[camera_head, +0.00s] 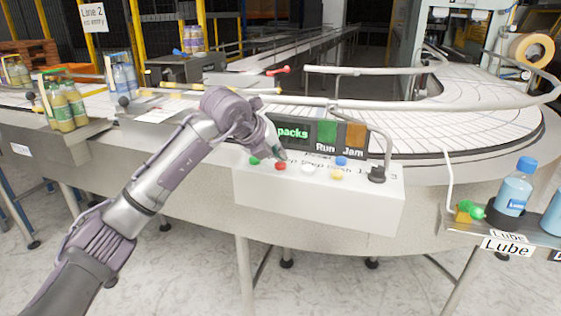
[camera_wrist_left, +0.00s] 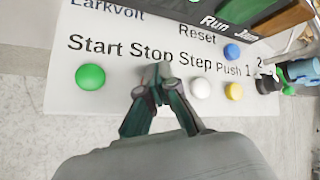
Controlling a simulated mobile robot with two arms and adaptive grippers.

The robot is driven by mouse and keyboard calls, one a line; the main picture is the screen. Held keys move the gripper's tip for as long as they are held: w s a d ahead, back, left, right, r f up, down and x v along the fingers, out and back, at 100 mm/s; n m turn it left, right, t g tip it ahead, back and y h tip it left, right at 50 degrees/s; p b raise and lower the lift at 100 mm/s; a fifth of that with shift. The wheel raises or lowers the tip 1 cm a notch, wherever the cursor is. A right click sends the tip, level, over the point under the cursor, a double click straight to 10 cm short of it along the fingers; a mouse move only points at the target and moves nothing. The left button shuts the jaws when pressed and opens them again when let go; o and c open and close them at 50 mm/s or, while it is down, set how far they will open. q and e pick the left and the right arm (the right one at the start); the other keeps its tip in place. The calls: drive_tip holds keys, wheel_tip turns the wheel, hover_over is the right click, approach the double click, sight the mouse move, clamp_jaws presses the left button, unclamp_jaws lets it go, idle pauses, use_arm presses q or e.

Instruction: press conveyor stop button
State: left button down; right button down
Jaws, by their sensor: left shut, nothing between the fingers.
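The red stop button (camera_head: 280,166) sits on the front panel of the white control box (camera_head: 320,205). It is in the row between the green start button (camera_head: 254,161) and the white step button (camera_head: 308,169). My left gripper (camera_head: 281,155) is shut and empty, with its tips just above and behind the red button. In the left wrist view the shut fingertips (camera_wrist_left: 159,78) lie over the Stop label area, between the green button (camera_wrist_left: 90,77) and the white button (camera_wrist_left: 201,88). The fingers mostly hide the red button there. I cannot tell whether they touch it. My right gripper is not in view.
A blue button (camera_head: 341,161), a yellow button (camera_head: 337,175) and a black knob (camera_head: 377,174) share the panel. A display (camera_head: 318,134) reading Run and Jam stands behind. The curved conveyor (camera_head: 480,115) runs behind it. Blue bottles (camera_head: 514,187) stand on a shelf at right.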

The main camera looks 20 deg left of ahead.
use_arm(q)
drive_tip(key=shift+r, duration=0.7)
drive_tip(key=shift+p, duration=0.3)
drive_tip(key=shift+r+p, duration=1.6)
drive_tip(key=shift+r, duration=0.95)
drive_tip(key=shift+f, duration=0.1)
